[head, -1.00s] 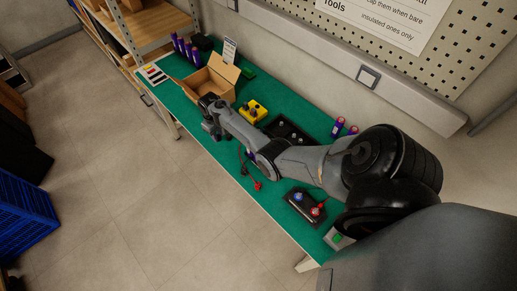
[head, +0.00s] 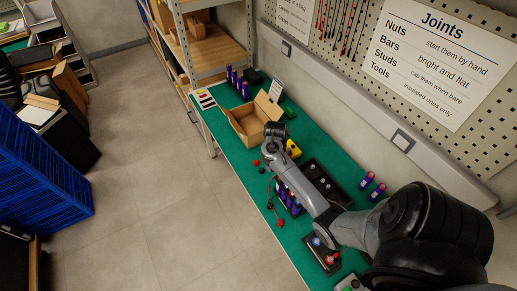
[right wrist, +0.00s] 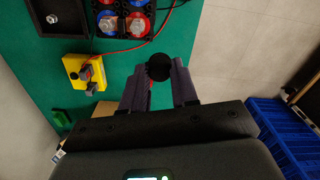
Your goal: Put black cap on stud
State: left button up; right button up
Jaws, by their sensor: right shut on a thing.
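The black cap (right wrist: 158,66) is round and sits between the fingertips of my right gripper (right wrist: 159,76) in the right wrist view. The gripper is shut on it, above and beyond the near edge of the green bench. Purple cells with red and blue tops carry metal studs (right wrist: 137,23). They stand to the upper left of the cap, apart from it. In the head view the cells (head: 289,200) stand partly behind my right arm. The gripper's fingers are hidden in that view. My left gripper is not in view.
A yellow block (right wrist: 84,73) with a dark fitting stands left of the gripper. A black tray (head: 325,181) lies behind the cells. A red lead (right wrist: 126,49) crosses the bench. An open cardboard box (head: 252,116) stands farther left. A blue crate (head: 40,180) stands on the floor.

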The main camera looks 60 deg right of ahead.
pick_arm(q)
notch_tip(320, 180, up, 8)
jog(key=p, duration=0.6)
pick_arm(e)
jog(key=shift+m, duration=0.8)
jog(key=s+a, duration=0.1)
jog(key=s, duration=0.4)
jog(key=s+a+r, duration=0.1)
jog(key=s+a, duration=0.1)
jog(key=s, duration=0.3)
jog(key=s+a, duration=0.2)
jog(key=s, duration=0.3)
jog(key=shift+r, duration=0.25)
jog(key=shift+f+b, duration=0.25)
jog(key=shift+b, duration=0.05)
notch_tip(320, 180, down, 3)
jog(key=b, duration=0.3)
jog(key=shift+f+b, duration=0.1)
jog(key=shift+b, duration=0.2)
jog(key=shift+r, duration=0.2)
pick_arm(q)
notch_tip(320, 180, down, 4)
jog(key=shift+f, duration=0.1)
pick_arm(e)
jog(key=shift+f, duration=0.1)
